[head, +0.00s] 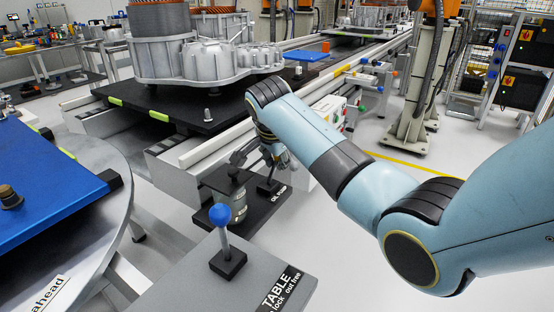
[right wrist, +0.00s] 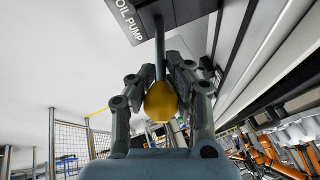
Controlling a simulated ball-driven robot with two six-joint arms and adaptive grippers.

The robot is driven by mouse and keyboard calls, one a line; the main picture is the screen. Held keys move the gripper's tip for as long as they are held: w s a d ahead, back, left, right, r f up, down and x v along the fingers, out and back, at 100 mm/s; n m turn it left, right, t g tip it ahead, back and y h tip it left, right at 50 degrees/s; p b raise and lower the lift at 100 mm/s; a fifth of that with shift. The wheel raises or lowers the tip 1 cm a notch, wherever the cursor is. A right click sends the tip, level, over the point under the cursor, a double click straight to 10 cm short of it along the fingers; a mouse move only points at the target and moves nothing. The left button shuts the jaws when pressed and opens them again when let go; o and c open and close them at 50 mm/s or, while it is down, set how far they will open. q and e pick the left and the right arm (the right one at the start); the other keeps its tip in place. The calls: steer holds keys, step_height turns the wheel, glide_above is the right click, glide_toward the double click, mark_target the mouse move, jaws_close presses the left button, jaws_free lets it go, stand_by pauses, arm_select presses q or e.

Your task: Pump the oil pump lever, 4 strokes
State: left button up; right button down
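The oil pump stands on a black base plate (head: 255,215) marked OIL PUMP, with a grey cylinder (head: 230,203) at its left. Its lever shows in the right wrist view as a grey rod (right wrist: 159,48) ending in a yellow ball knob (right wrist: 160,102). My right gripper (right wrist: 161,72) has a finger on each side of the rod just beyond the knob, closed in on it. In the head view my right gripper (head: 266,160) is over the pump, and my arm and hand hide the knob. My left gripper is not in view.
A blue-knobbed lever (head: 222,220) stands on a grey panel (head: 190,275) labelled TABLE, in front of the pump. A round table (head: 105,185) with a blue plate (head: 50,185) is at left. A conveyor with a stator housing (head: 195,60) lies behind.

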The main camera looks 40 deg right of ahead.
steer(key=shift+w+a+r+g+p, duration=0.4)
steer(key=shift+w+g+p, duration=0.1)
steer(key=shift+w+p, duration=0.25)
steer(key=shift+w+r+p, duration=0.1)
steer(key=shift+w+p, duration=0.1)
steer(key=shift+p, duration=0.1)
steer(key=shift+w+h, duration=0.1)
steer(key=shift+h, duration=0.2)
steer(key=shift+w+a, duration=0.3)
steer(key=shift+w, duration=0.15)
steer(key=c, duration=1.1)
jaws_free()
steer(key=shift+w+a, duration=0.15)
